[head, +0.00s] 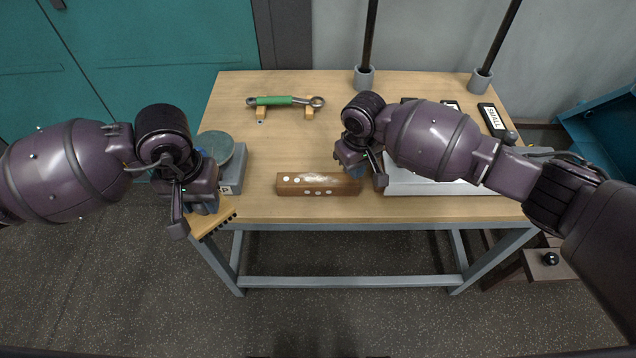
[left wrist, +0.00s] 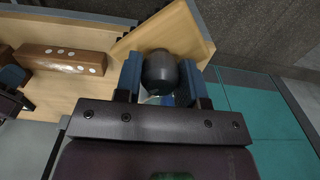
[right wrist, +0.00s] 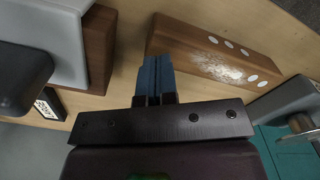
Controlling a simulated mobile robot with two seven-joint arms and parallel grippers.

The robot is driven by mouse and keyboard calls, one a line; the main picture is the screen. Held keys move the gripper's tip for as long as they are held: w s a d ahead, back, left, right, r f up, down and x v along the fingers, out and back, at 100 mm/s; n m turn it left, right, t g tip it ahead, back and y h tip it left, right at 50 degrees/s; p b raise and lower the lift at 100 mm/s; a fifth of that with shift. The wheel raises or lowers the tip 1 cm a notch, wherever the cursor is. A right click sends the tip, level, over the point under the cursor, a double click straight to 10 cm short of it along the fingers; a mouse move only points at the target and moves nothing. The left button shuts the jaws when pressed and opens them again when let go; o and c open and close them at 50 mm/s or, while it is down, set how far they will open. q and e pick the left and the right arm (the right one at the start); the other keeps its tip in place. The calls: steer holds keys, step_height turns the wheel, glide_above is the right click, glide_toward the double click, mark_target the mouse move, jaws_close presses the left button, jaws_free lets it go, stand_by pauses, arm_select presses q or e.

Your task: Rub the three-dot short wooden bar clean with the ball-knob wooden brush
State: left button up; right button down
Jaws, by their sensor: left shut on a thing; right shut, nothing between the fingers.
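The short wooden bar (head: 292,190) lies near the table's front edge. A white smudge lies on its top face among white dots, with three dots on its front side. It shows in the right wrist view (right wrist: 180,42) and the left wrist view (left wrist: 45,55). My left gripper (left wrist: 160,85) is shut on the black ball knob (left wrist: 160,70) of the wooden brush (head: 213,222). The brush is off the table's front left corner, bristles partly seen. My right gripper (right wrist: 157,65) is shut and empty beside the bar's right end; I cannot tell whether it touches.
A grey round-topped device (head: 216,147) stands at the table's left. A green-handled tool (head: 275,101) rests on wooden blocks at the back. A white tray-like object (head: 430,188) and a brown wooden piece (right wrist: 98,45) are right of the bar. Two posts stand behind.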

arm_select(q)
steer(key=shift+f+b, duration=0.3)
steer(key=shift+f, duration=0.2)
arm_select(e)
steer(key=shift+f, duration=0.95)
arm_select(q)
steer(key=shift+r, duration=0.15)
arm_select(e)
steer(key=shift+r, duration=0.15)
